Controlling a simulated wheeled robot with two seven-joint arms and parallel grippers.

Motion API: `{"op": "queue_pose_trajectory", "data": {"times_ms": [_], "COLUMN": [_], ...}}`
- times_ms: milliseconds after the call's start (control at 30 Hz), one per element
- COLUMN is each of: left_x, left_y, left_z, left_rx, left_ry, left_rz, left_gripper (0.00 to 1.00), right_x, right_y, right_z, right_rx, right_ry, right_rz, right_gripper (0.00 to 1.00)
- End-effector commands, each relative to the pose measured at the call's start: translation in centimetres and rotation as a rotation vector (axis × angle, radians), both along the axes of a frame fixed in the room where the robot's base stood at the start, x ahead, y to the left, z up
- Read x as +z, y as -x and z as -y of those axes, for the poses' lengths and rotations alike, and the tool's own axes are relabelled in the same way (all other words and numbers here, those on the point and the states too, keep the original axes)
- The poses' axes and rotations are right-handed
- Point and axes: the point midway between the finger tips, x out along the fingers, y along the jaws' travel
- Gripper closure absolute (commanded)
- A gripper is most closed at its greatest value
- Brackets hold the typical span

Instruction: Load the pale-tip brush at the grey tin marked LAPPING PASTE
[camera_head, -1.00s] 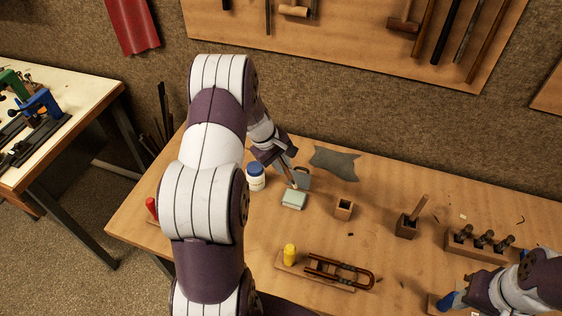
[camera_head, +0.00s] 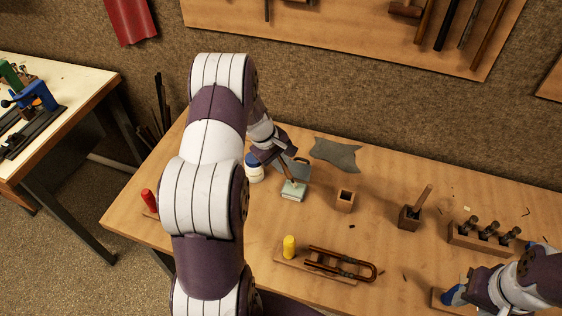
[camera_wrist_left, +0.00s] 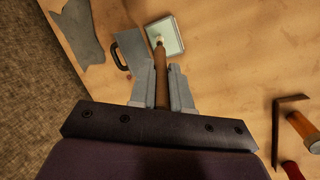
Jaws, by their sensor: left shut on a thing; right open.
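My left gripper (camera_head: 286,170) is shut on a brush (camera_wrist_left: 162,85) with a brown wooden handle. Its pale tip (camera_wrist_left: 159,41) points down at a small square tin (camera_head: 292,196) with a grey rim and pale green inside. In the left wrist view the tip overlaps the inner surface of this tin (camera_wrist_left: 178,38) and seems to touch it. I cannot read any marking on the tin. My right gripper (camera_head: 464,292) is open at the lower right, beside a blue object (camera_head: 453,295); its fingers are hard to make out.
A grey plate with a dark handle (camera_wrist_left: 131,48) lies right beside the tin. A white jar with a blue lid (camera_head: 254,170) stands to its left, a small wooden block holder (camera_head: 345,203) to its right. A grey cloth (camera_head: 336,153) lies behind.

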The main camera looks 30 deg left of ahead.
Motion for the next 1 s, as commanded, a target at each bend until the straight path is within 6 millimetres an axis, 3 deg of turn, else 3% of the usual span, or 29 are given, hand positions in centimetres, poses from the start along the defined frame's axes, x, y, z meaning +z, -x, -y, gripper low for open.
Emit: {"op": "queue_pose_trajectory", "data": {"times_ms": [1000], "left_x": [-1.0], "left_y": [0.0], "left_z": [0.0], "left_rx": [0.0], "left_ry": [0.0], "left_rz": [0.0], "left_gripper": [1.0], "right_x": [-0.9], "right_y": [0.0], "right_z": [0.0], "right_rx": [0.0], "right_ry": [0.0], "right_rz": [0.0], "right_gripper": [0.57]}}
